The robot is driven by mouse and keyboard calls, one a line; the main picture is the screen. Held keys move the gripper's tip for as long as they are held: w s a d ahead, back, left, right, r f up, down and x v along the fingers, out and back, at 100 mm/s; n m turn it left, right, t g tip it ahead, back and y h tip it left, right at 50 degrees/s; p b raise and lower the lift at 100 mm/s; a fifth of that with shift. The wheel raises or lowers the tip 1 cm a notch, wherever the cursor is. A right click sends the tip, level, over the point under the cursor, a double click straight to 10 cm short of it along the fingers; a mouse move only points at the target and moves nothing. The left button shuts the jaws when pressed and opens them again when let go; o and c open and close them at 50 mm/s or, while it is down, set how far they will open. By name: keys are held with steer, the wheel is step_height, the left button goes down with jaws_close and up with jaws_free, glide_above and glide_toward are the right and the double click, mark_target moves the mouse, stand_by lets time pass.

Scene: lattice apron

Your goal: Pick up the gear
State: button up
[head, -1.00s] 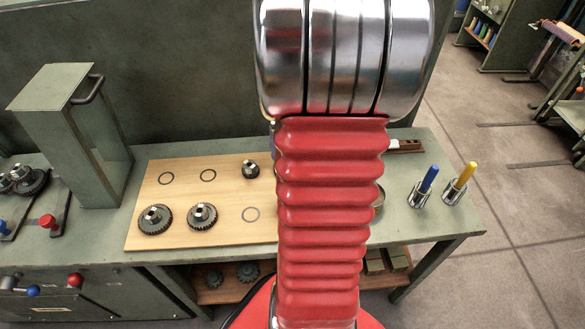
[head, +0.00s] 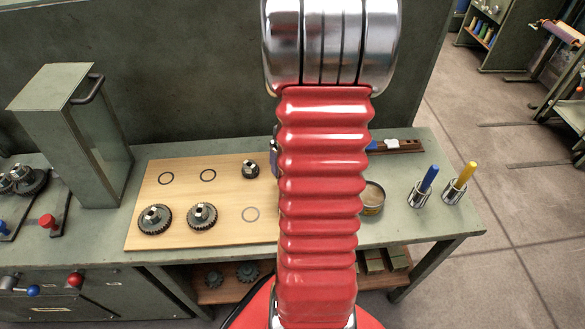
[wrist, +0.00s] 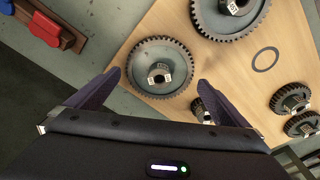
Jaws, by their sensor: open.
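A large grey toothed gear (wrist: 172,52) with a hub and small white labels lies on the wooden board in the wrist view. My gripper (wrist: 158,82) is open, its two dark fingers spread towards the near left and right sides of this gear, with nothing between them held. A second large gear (wrist: 248,22) lies beyond it to the upper right. A small dark gear (wrist: 201,108) is partly hidden by the right finger. In the head view my arm hides the large gears and most of my gripper; two smaller gears (head: 202,216) (head: 154,220) show on the board.
The wooden board (head: 185,192) bears ring outlines (head: 251,214) and a small gear (head: 250,170). A green cabinet (head: 75,140) stands left. Right are a round tin (head: 372,198), blue-handled (head: 429,180) and yellow-handled (head: 466,175) tools in cups, and a brown rack (head: 405,147).

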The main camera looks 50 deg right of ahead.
steer(key=shift+w+d+f, duration=0.1)
steer(key=shift+w+f, duration=0.1)
steer(key=shift+f, duration=1.4)
steer(key=shift+c, duration=0.5)
steer(key=c, duration=1.5)
